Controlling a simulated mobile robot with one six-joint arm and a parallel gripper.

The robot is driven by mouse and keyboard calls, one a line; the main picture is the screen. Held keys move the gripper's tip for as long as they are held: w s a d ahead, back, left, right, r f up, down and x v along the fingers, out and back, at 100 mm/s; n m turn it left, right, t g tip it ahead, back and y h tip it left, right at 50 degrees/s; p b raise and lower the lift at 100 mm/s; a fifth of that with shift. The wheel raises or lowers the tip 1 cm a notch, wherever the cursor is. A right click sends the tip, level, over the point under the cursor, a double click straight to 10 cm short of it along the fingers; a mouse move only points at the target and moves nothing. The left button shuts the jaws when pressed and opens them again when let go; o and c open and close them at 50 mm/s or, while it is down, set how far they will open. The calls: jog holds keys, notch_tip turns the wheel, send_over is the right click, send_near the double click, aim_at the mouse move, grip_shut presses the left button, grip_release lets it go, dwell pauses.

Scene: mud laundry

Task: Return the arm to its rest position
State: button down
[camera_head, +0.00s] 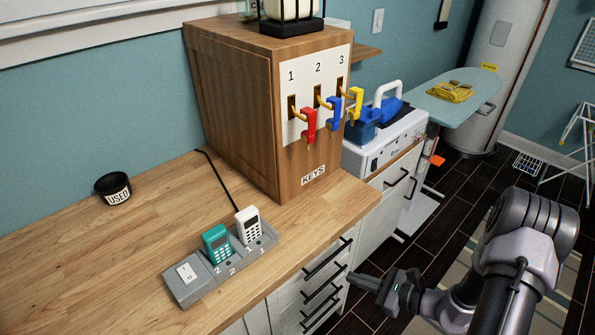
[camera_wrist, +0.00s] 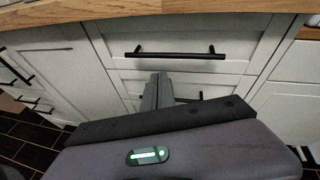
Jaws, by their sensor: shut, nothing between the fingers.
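My gripper (camera_head: 370,283) is shut and empty at the lower right of the head view, in front of the white drawer fronts and below the counter's level. In the wrist view its fingers (camera_wrist: 158,90) are together, pointing at the drawers with nothing between them. My arm reaches in from the lower right, over the dark floor. Whether the fingertips touch a drawer or handle cannot be told.
The wooden counter (camera_head: 120,250) holds a grey charging dock (camera_head: 187,293), a black cup (camera_head: 113,188) and a wooden key cabinet (camera_head: 235,115). Black drawer handles (camera_wrist: 175,54) stick out near my gripper. A drying rack (camera_head: 578,140) stands far right. Open floor lies around my arm.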

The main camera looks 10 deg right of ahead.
jog(key=s+a+r+n+g+h, duration=0.1)
jog(key=s+a+r+n+g, duration=0.25)
jog(key=a+r+n, duration=0.45)
jog(key=s+a+r+n+g, duration=0.3)
jog(key=r+n+g, duration=0.1)
jog(key=r, duration=0.7)
jog(key=s+r+n+t+h, duration=0.4)
jog(key=s+r+n+h, duration=0.3)
jog(key=s+r, duration=0.5)
jog(key=shift+r+n+h, duration=0.15)
jog(key=shift+n+h, duration=0.25)
jog(key=shift+n, duration=0.3)
